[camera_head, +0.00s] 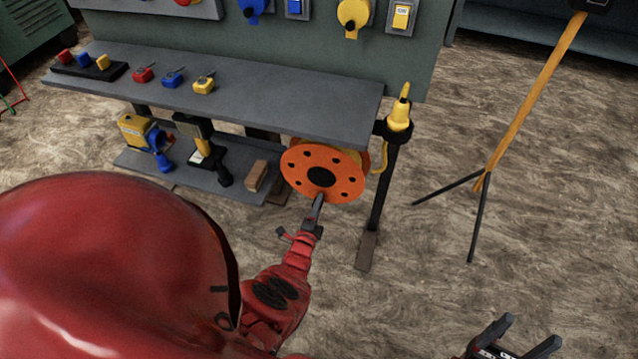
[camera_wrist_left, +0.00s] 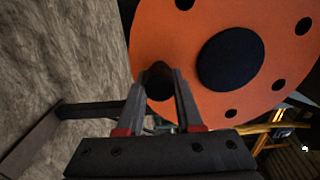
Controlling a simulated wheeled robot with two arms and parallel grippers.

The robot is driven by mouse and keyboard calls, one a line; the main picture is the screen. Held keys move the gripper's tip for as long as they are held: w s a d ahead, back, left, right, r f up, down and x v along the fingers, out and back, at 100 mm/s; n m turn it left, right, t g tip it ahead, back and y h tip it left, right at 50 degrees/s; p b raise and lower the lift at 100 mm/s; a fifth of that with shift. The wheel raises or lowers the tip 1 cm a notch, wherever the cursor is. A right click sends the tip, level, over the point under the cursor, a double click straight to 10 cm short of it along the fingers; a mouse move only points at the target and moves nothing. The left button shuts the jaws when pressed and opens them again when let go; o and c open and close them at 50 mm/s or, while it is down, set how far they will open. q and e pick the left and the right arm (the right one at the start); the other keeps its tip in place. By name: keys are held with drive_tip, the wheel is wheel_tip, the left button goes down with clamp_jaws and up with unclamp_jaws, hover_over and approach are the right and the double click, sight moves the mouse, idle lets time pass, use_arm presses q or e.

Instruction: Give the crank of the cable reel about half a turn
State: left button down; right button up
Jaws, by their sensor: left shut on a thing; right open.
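The cable reel (camera_head: 299,168) has an orange disc with several dark holes and a black hub (camera_head: 321,177). It is mounted below the bench top at its right end. In the left wrist view the disc (camera_wrist_left: 172,30) fills the upper right, with the hub (camera_wrist_left: 230,59) right of the fingers. My left gripper (camera_head: 319,198) is at the disc's lower edge, shut on a dark round crank handle (camera_wrist_left: 158,82). The rest of the crank is hidden or cannot be made out. My right gripper (camera_head: 516,338) is open and empty, low at the right, away from the reel.
A grey bench (camera_head: 250,105) carries small coloured blocks. Its lower shelf (camera_head: 190,172) holds tools and a wooden block (camera_head: 257,175). A dark post (camera_head: 383,190) with a yellow plug (camera_head: 399,112) stands right of the reel. A yellow pole on a tripod (camera_head: 530,95) stands farther right. The floor between is clear.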

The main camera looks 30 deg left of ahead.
use_arm(q)
drive_tip(key=c, duration=0.6)
unclamp_jaws()
drive_tip(key=shift+a, duration=0.1)
drive_tip(key=shift+o, duration=0.2)
drive_tip(key=shift+s, duration=0.1)
drive_tip(key=shift+s+p, duration=0.3)
drive_tip(key=p+v, duration=0.4)
drive_tip(key=v, duration=1.2)
drive_tip(key=shift+s+d, duration=0.25)
